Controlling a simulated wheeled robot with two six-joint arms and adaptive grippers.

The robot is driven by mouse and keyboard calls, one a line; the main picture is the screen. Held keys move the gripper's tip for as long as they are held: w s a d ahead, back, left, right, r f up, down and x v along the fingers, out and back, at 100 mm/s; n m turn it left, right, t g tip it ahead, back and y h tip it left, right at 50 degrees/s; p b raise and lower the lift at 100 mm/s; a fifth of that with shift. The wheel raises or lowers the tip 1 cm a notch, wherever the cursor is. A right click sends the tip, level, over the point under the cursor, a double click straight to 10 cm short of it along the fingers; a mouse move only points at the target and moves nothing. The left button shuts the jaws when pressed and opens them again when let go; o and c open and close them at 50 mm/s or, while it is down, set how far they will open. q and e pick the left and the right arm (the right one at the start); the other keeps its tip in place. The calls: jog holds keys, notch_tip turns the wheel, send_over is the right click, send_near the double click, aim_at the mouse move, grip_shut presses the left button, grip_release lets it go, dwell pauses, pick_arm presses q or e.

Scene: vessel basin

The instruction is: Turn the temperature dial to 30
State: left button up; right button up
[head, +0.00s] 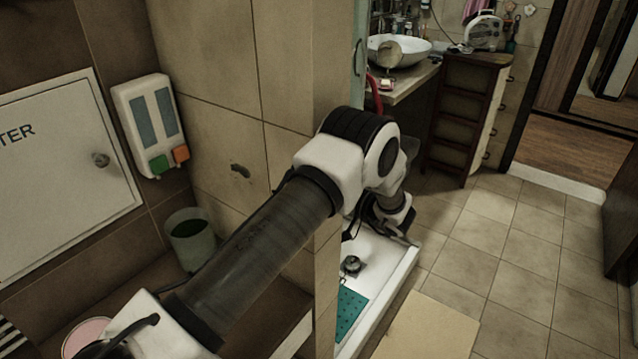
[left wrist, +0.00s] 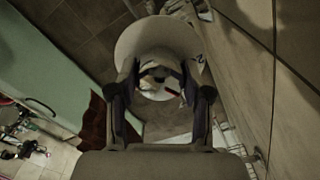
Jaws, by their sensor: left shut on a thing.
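In the left wrist view, a pale round piece (left wrist: 150,38), which looks like the temperature dial, lies between and beyond the fingertips of my left gripper (left wrist: 160,76). The two fingers are on either side of it and shut on it. Its scale and current setting cannot be read; a small dark mark shows near its right edge. In the head view my left arm reaches from the lower left past the wall corner, and the dial is hidden there. My right gripper is in neither view.
A tiled wall corner (head: 290,60) stands beside my arm. A white shower tray (head: 385,275) with a teal mat (head: 350,308) lies below. A soap dispenser (head: 148,125) hangs left. A dark wooden shelf (head: 462,115) stands behind; tiled floor (head: 540,260) is clear at right.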

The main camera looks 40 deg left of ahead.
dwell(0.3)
pick_arm(q)
jog(key=o, duration=1.2)
jog(key=shift+c, duration=0.2)
jog(key=w+d, duration=0.1)
jog(key=d, duration=1)
jog(key=shift+w+d, duration=0.15)
jog(key=shift+d, duration=0.25)
